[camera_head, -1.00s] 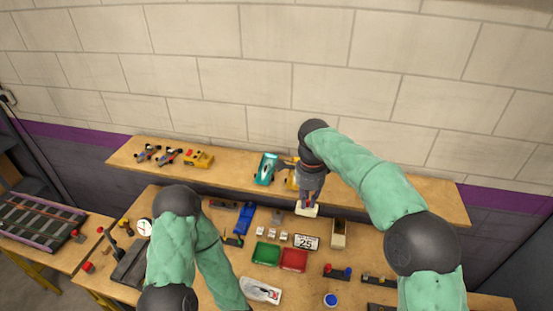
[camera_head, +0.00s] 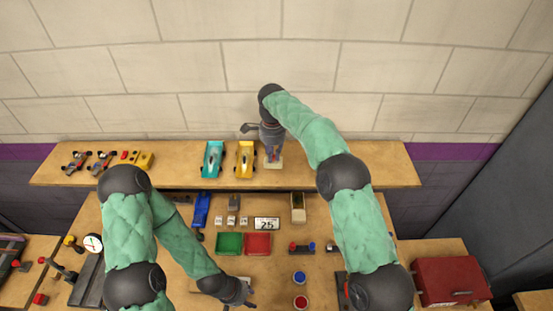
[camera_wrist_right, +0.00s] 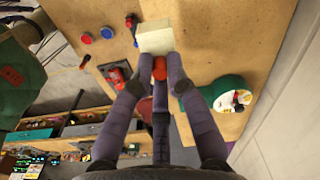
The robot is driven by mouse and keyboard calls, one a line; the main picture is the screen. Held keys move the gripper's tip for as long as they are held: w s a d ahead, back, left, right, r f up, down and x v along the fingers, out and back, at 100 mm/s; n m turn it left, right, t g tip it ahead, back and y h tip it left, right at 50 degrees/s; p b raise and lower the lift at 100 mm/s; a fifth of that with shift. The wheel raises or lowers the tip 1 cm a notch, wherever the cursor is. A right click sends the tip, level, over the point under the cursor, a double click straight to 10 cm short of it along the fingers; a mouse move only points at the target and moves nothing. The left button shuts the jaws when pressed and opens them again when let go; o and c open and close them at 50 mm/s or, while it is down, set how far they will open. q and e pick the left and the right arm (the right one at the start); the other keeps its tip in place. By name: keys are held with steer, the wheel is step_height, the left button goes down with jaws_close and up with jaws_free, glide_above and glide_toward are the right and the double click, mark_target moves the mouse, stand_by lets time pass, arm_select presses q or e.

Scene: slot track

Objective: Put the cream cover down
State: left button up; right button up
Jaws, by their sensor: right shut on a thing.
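The cream cover (camera_head: 274,165) is at the back shelf, to the right of the yellow car (camera_head: 245,160). It also shows in the right wrist view (camera_wrist_right: 155,36), beyond the fingertips. My right gripper (camera_head: 272,152) is above it, shut on the cover's orange-red knob (camera_wrist_right: 160,68). I cannot tell whether the cover touches the shelf or hangs just above it. My left gripper (camera_head: 246,298) is low over the workbench's front part, far from the cover. Its fingers are too small and dark to show whether they are open.
The shelf (camera_head: 345,170) is bare right of the cover. A teal car (camera_head: 212,159) stands left of the yellow one. Below are an open cream box (camera_head: 298,207), a number 25 plate (camera_head: 266,223), a green tray (camera_head: 229,243) and a red tray (camera_head: 258,243). A red toolbox (camera_head: 450,281) stands right.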

steer(key=w+f, duration=0.1)
steer(key=w+d+f+p, duration=0.1)
steer(key=f, duration=0.1)
steer(key=w+f, duration=0.1)
steer(key=f, duration=0.1)
steer(key=shift+w+d+p, duration=0.3)
steer(key=shift+w, duration=0.1)
steer(key=shift+w+d+f, duration=0.1)
steer(key=shift+f, duration=0.25)
step_height(320, 180, down, 3)
steer(key=shift+w+r+p, duration=0.1)
steer(key=shift+p, duration=0.85)
steer(key=shift+f, duration=0.25)
steer(key=o, duration=0.8)
steer(key=shift+r, duration=0.1)
